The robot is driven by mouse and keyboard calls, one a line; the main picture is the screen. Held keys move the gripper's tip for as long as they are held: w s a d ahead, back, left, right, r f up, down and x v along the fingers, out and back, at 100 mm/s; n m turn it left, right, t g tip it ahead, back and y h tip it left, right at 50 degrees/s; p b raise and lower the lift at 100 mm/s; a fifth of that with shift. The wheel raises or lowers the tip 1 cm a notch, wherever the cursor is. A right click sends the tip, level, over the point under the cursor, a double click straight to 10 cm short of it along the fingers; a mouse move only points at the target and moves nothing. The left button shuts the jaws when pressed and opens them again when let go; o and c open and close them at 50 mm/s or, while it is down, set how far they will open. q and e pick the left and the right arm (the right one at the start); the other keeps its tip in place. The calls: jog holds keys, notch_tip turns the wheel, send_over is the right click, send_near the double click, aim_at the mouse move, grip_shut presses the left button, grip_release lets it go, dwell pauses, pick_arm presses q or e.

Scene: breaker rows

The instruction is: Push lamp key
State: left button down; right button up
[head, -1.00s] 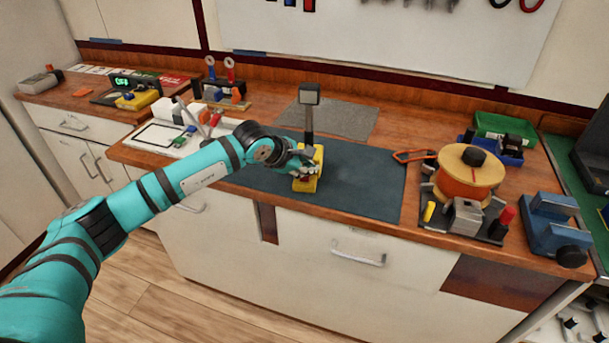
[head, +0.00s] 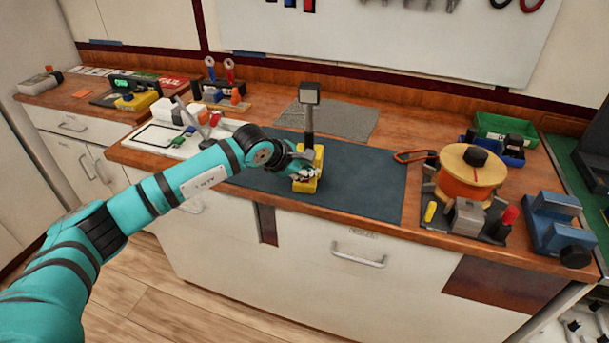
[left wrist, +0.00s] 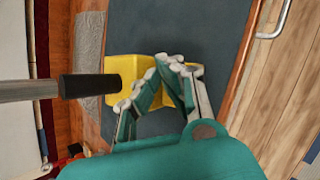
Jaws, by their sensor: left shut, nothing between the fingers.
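A yellow lamp base (head: 318,162) stands on the dark mat. A dark post with a square grey lamp head (head: 309,94) rises behind it. The yellow base (left wrist: 126,68) and the dark post (left wrist: 88,87) also show in the left wrist view. My left gripper (head: 305,171) is at the base, its fingers over the yellow body. In the left wrist view its fingertips (left wrist: 168,62) are shut with nothing between them. They overlap the yellow base and hide part of it. I cannot make out the key or whether the fingers touch it. My right gripper is not in view.
The dark mat (head: 365,185) is clear to the right of the lamp. An orange spool (head: 468,180), a blue vise (head: 556,225) and a green bin (head: 505,128) stand further right. A white board (head: 150,140) with small parts lies left.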

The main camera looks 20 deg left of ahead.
aim_at(308, 144)
pick_arm(q)
jog(key=shift+f, duration=0.2)
jog(key=shift+r, duration=0.85)
notch_tip(308, 144, up, 6)
jog(key=p, duration=0.3)
dwell(0.5)
